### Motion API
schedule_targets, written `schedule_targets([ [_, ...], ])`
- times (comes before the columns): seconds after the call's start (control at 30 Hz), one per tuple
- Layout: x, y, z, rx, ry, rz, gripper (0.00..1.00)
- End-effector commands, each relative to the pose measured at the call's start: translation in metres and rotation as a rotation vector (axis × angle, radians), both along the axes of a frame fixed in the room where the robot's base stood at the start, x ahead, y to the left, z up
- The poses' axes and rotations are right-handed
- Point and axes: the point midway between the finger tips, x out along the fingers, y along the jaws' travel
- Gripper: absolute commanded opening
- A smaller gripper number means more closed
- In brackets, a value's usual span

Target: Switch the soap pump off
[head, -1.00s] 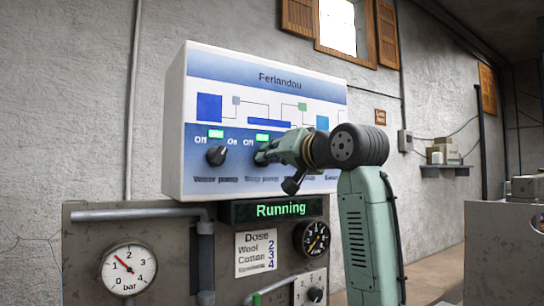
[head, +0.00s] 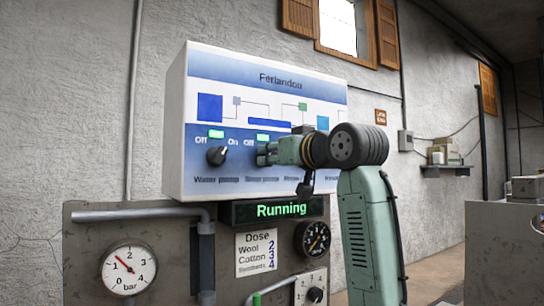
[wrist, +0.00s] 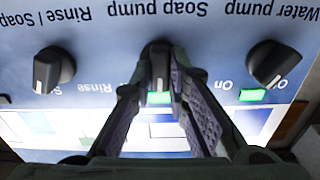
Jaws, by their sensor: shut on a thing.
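The soap pump knob (wrist: 158,62) is black with a pale pointer line. It shows in the upside-down wrist view under the "Soap pump" label, between my fingertips. Its pointer is turned toward the lit green lamp (wrist: 160,97), which also shows lit in the head view (head: 263,137). My gripper (wrist: 161,72) is shut on this knob. In the head view my gripper (head: 264,154) reaches the panel (head: 175,120) from the right and mostly hides the knob.
The water pump knob (head: 217,156) is left of my gripper, under a lit green lamp (head: 216,133). The rinse/soap knob (wrist: 54,68) is on the other side. A display (head: 280,210) below reads "Running". Gauges and a pipe (head: 140,214) sit lower down.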

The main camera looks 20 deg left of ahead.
Motion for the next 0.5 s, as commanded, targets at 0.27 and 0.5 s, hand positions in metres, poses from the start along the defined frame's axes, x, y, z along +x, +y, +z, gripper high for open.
schedule_targets([
  [0.27,-0.0010,0.0005,-0.0001,-0.155,-0.199,0.000,0.00],
  [0.5,-0.0016,0.0009,-0.0002,-0.261,-0.335,0.000,0.00],
])
